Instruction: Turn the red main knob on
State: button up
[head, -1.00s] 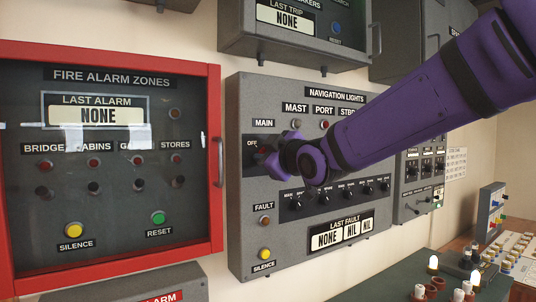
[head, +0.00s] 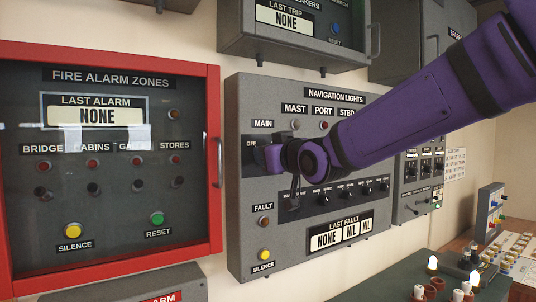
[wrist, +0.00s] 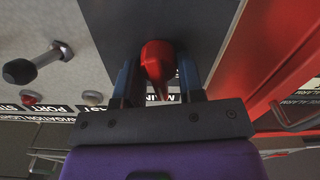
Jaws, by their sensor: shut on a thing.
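The red main knob (wrist: 158,62) shows in the wrist view between the two blue fingers of my gripper (wrist: 160,82). My gripper is shut on it, with one finger at each side. The knob's pointed end lies toward my gripper's base plate. In the head view my gripper (head: 270,157) is at the MAIN plate of the grey navigation lights panel (head: 248,210), right of the OFF label (head: 251,144). There the wrist hides the knob, and no ON label can be read.
A lever switch with a black tip (wrist: 20,71) stands out near the knob in the wrist view. The red-framed fire alarm cabinet (head: 212,105) is close on the left.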

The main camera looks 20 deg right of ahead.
jog(key=m, duration=0.5)
jog(key=shift+d+m, duration=0.2)
jog(key=shift+m, duration=0.1)
jog(key=m, duration=0.5)
jog(key=shift+d+f+m, duration=0.15)
jog(key=shift+d+m, duration=0.05)
jog(key=shift+m, duration=0.1)
jog(key=o, duration=0.8)
jog(key=shift+o, duration=0.2)
jog(key=s+d, duration=0.2)
jog(key=s, duration=0.8)
jog(key=shift+s, duration=0.25)
jog(key=shift+d, duration=0.1)
